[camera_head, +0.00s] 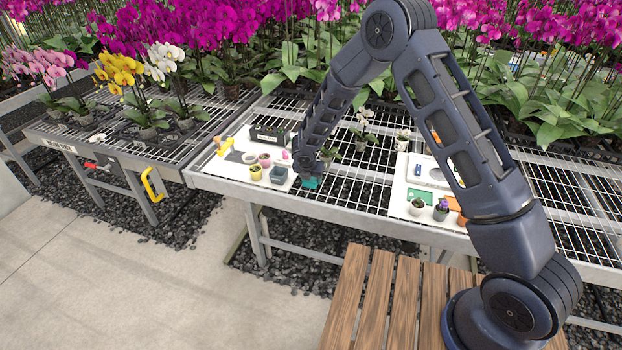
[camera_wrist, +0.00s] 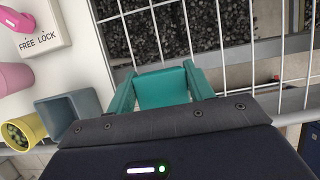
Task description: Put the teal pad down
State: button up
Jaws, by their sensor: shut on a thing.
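The teal pad (camera_wrist: 162,88) is between the two fingers of my gripper (camera_wrist: 161,84) in the wrist view. The gripper is shut on it. Pad and fingers are close in colour, so their edges are hard to tell apart. In the head view, a small teal patch (camera_head: 311,183) shows at the end of my arm, by the right edge of the left white board. In the wrist view, the pad appears over the open wire grid of the bench, just right of the board. How high it is above the grid I cannot tell.
The left white board (camera_head: 228,171) holds a blue-grey square pot (camera_head: 278,175), a yellow pot (camera_head: 256,173), pink pots and a black crate (camera_head: 269,134). Another white board (camera_head: 400,188) with a green pad (camera_head: 420,196) is at right. Bare wire grid (camera_head: 360,190) lies between them.

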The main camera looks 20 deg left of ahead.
jog(key=shift+f, duration=0.15)
jog(key=o, duration=1)
jog(key=shift+c, duration=0.2)
jog(key=v, duration=1.2)
